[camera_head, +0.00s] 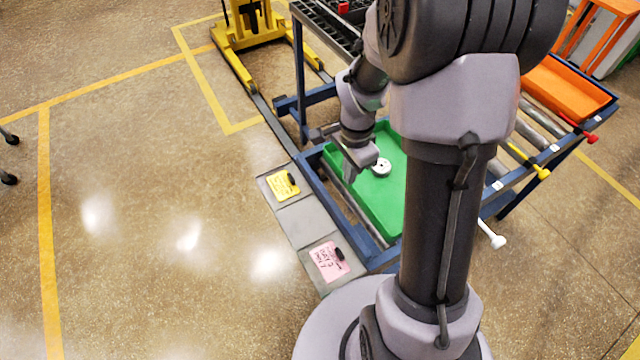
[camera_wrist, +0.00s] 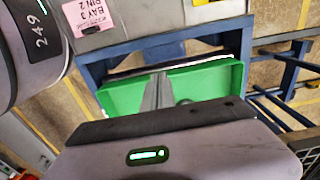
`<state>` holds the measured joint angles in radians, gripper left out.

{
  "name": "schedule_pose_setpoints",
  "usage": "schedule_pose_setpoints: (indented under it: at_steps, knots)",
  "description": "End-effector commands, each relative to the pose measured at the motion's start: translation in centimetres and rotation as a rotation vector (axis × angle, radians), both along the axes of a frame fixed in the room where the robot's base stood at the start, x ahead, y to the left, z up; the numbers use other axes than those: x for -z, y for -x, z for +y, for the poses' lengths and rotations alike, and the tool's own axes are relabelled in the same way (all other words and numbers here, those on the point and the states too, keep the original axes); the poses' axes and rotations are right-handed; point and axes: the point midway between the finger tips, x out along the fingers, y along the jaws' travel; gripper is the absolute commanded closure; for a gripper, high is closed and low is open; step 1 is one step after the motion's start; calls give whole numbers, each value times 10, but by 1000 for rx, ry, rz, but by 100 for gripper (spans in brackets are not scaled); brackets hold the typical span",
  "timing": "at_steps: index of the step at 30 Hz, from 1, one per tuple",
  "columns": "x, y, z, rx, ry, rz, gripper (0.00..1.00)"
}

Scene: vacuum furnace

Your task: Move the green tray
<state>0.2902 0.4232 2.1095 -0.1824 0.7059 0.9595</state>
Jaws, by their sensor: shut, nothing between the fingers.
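The green tray (camera_head: 385,207) lies on a blue-framed roller stand in the head view, partly hidden behind my arm. Whether the fingertips touch the rim cannot be told. The near part of the tray is hidden behind my wrist.
A grey ledge (camera_head: 294,222) beside the stand carries a yellow card (camera_head: 282,186) and a pink card (camera_head: 328,262). An orange tray (camera_head: 566,88) sits farther right on rollers. A yellow lift (camera_head: 243,28) stands at the back.

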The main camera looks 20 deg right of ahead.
Motion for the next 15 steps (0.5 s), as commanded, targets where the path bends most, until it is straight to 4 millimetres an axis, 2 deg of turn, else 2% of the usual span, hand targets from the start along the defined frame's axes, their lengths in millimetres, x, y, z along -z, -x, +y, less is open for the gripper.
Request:
schedule_pose_setpoints:
  at_steps: [9,15]
  knots:
    - [64,1,0,0,-1,4,100]
    - [92,1,0,0,-1,3,100]
